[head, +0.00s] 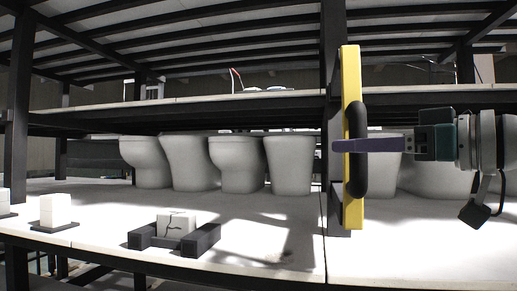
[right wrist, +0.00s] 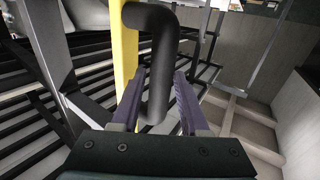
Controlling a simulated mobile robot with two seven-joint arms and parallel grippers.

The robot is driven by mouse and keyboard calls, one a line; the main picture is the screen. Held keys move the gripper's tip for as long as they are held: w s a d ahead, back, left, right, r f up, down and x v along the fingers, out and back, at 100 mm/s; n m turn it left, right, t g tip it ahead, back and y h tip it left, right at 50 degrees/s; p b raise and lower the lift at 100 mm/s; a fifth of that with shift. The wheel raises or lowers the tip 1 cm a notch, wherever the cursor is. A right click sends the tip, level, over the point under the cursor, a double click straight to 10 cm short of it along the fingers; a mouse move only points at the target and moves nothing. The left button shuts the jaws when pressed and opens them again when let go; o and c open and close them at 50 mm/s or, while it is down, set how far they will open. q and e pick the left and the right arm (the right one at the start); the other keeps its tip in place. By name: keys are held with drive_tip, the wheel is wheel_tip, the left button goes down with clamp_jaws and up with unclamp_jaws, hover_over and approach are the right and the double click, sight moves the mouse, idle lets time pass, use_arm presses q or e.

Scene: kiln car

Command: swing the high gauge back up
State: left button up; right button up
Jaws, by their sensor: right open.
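The high gauge shows in the head view as an upright yellow bar (head: 351,70) in front of a dark post of the kiln car. A black loop handle (head: 358,180) is fixed to the bar. My right gripper (head: 338,146) reaches in from the right, its purple fingers level with the handle's middle. In the right wrist view, the open fingers (right wrist: 159,85) stand on either side of the black handle (right wrist: 160,60), with the yellow bar (right wrist: 125,45) beyond. Whether a finger touches the handle I cannot tell. My left gripper is not in view.
Several white toilet bowls (head: 240,165) stand in a row on the car's middle deck (head: 100,240). A small white cracked block (head: 176,223) sits between dark bars at the front. Another white block (head: 55,210) is at the left. Dark posts and an upper deck (head: 200,99) frame the space.

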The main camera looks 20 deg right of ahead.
drive_tip(key=shift+w+a, duration=0.1)
drive_tip(key=shift+w, duration=0.05)
clamp_jaws()
idle(0.4)
idle(1.0)
